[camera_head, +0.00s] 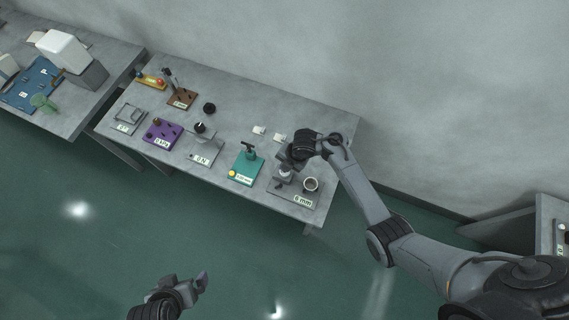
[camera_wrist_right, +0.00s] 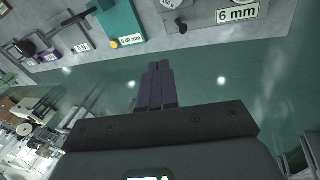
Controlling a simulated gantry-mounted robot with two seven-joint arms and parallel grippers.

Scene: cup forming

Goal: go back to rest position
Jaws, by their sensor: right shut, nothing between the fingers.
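My right arm reaches in from the right in the head view, with its dark wrist over the right end of the table. My right gripper (camera_wrist_right: 160,78) is shut and empty in the right wrist view, its dark fingers side by side against the green floor. In the head view its fingertips are hard to pick out beside the 6 mm station (camera_head: 311,201). My left gripper (camera_head: 195,284) is low in the head view, over open floor and away from the table. Its finger gap is not clear.
The grey table (camera_head: 235,95) carries a teal device (camera_head: 245,168), a purple block (camera_head: 162,133), a brown block (camera_head: 181,98) and a cup-like part (camera_head: 310,184) on the 6 mm station. Another table (camera_head: 75,118) stands left. The floor in front is clear.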

